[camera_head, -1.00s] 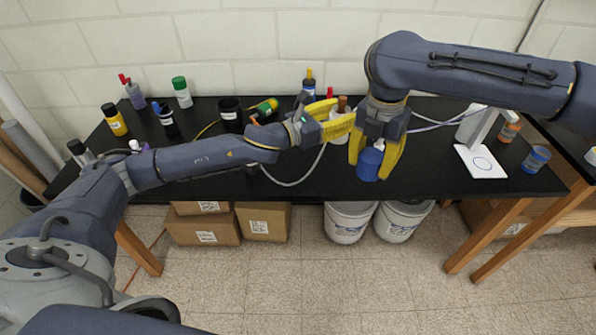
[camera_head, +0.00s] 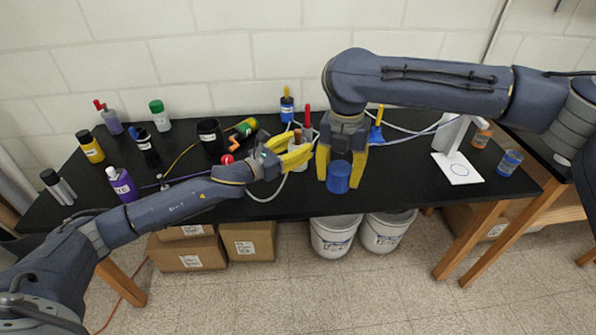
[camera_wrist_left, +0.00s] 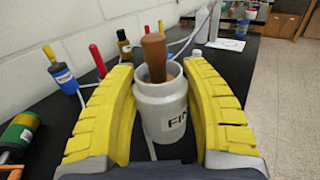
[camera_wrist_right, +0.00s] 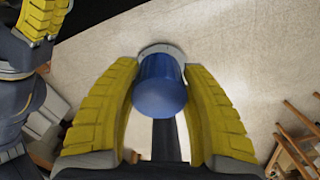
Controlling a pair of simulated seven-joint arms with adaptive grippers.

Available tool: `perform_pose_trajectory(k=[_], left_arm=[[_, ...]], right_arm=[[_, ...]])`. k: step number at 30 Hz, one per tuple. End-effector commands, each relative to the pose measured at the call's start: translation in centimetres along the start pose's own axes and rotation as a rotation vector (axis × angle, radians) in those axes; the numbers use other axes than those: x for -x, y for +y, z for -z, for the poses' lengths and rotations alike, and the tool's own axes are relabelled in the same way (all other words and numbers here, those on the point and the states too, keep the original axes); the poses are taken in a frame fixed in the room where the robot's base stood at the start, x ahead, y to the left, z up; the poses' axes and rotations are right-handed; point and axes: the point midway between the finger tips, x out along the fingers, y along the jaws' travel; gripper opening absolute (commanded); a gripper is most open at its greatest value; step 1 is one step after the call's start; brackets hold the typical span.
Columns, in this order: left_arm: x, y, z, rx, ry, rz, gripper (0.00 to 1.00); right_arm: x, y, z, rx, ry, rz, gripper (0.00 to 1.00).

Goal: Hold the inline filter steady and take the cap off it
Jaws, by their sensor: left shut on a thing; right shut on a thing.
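The inline filter (camera_wrist_left: 160,105) is a pale grey, open-topped canister with a label and a brown core standing up in it. My left gripper (camera_head: 296,151) is shut around its sides, and the filter is upright; in the head view (camera_head: 297,165) the fingers partly cover it. The cap appears to be the blue cylinder (camera_head: 339,178) with a pale ring at its far end, also in the right wrist view (camera_wrist_right: 160,86). My right gripper (camera_head: 341,170) points down and is shut on it. Blue cylinder and filter are apart, with the blue one to the right.
Several bottles stand at the table's left, including a purple one (camera_head: 122,184) near my left arm. A white stand (camera_head: 457,168) is at the right. Cables cross the black table (camera_head: 400,185).

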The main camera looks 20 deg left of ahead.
Motion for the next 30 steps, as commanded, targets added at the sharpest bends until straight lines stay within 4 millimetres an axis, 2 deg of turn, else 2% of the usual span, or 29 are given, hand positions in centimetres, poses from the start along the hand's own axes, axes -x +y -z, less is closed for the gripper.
perform_pose_trajectory(k=[3,7,16,24,30], left_arm=[[-0.1,-0.1,2.3,0.005,0.001,-0.001,0.00],[-0.1,-0.1,4.1,0.005,0.000,-0.001,0.00],[-0.1,0.0,5.8,0.001,0.000,0.000,0.00],[-0.2,0.0,9.0,0.003,0.001,-0.001,0.00],[-0.2,0.0,9.7,0.000,-0.002,0.000,0.00]], right_arm=[[0.0,0.0,0.0,0.000,0.000,0.000,0.10],[0.0,0.0,0.0,0.000,0.000,0.000,0.10],[0.0,0.0,0.0,0.000,0.000,0.000,0.10],[0.0,0.0,0.0,0.000,0.000,0.000,0.10],[0.0,0.0,0.0,0.000,0.000,0.000,0.10]])
